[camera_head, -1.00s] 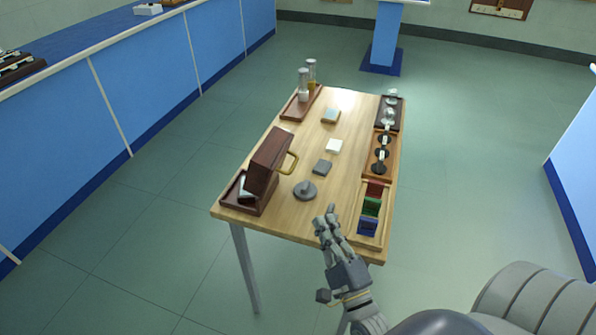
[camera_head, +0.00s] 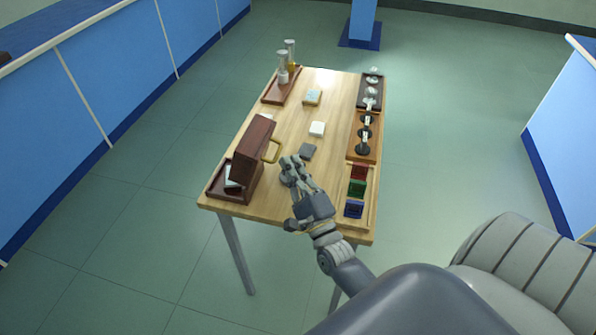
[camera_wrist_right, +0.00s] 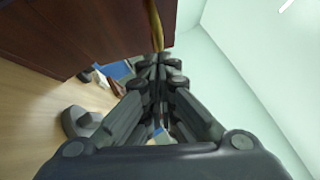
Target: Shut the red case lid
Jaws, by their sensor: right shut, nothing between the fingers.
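The red-brown case stands open at the left front of the wooden table, with its base (camera_head: 222,194) on the tabletop and its lid (camera_head: 252,150) raised. A brass handle (camera_head: 272,150) sticks out from the lid's right side. Something pale shows inside the case. My right gripper (camera_head: 291,166) is shut and empty, to the right of the lid and over the round grey weight. In the right wrist view the lid (camera_wrist_right: 75,30) fills the upper left, and the handle (camera_wrist_right: 156,25) is just beyond my fingertips (camera_wrist_right: 160,65). I cannot tell whether they touch. My left gripper is out of view.
A grey round weight (camera_wrist_right: 78,122) sits below my gripper. A dark grey block (camera_head: 308,151), a white block (camera_head: 317,128) and a pale-topped block (camera_head: 312,97) lie mid-table. Trays line the right edge, one with coloured pieces (camera_head: 357,188). A tray with bottles (camera_head: 283,78) is at the back left.

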